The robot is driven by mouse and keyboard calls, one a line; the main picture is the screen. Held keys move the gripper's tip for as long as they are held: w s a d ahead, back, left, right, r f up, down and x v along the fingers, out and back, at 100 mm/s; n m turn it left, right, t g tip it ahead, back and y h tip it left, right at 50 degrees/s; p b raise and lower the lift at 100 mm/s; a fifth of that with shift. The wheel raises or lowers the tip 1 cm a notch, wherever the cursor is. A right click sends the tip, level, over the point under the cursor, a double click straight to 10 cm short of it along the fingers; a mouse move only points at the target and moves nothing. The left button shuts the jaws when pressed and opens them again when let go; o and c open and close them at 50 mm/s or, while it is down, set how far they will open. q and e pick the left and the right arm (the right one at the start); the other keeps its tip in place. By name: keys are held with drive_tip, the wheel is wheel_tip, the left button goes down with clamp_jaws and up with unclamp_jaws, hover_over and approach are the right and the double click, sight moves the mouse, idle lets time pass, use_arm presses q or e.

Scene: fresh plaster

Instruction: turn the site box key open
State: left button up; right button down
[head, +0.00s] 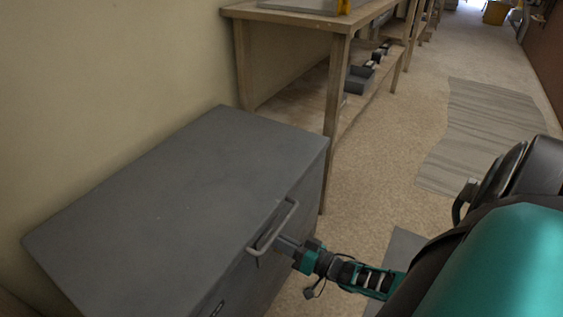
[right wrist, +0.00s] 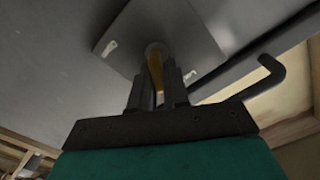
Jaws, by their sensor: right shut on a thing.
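The grey site box (head: 180,195) stands against the wall, its lid down. My right gripper (head: 284,243) is at the box's front, just beside and below the lid handle (head: 290,213). In the right wrist view, my right gripper (right wrist: 157,82) is shut on the key (right wrist: 154,66), a small brass-coloured piece between the fingers. The key meets a square grey lock plate (right wrist: 185,30) on the box front. The fingers hide most of the key, so I cannot tell how far it is turned. My left gripper is out of view.
A wooden workbench (head: 337,115) with bins (head: 360,80) on its lower shelf stands behind the box. Grey sheets (head: 480,130) lie on the speckled floor to the right. In the right wrist view a dark bent bar (right wrist: 268,75) is close to the right of my gripper.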

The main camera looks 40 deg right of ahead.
drive_tip(key=m, duration=0.3)
drive_tip(key=shift+d+f+m, duration=0.2)
drive_tip(key=shift+d+m, duration=0.05)
drive_tip(key=shift+m, duration=0.15)
drive_tip(key=shift+f+m, duration=0.35)
drive_tip(key=shift+m, duration=1.9)
drive_tip(key=shift+f+m, duration=0.3)
drive_tip(key=shift+m, duration=2)
drive_tip(key=shift+f+m, duration=0.35)
drive_tip(key=shift+m, duration=1.9)
drive_tip(key=c, duration=1.2)
unclamp_jaws()
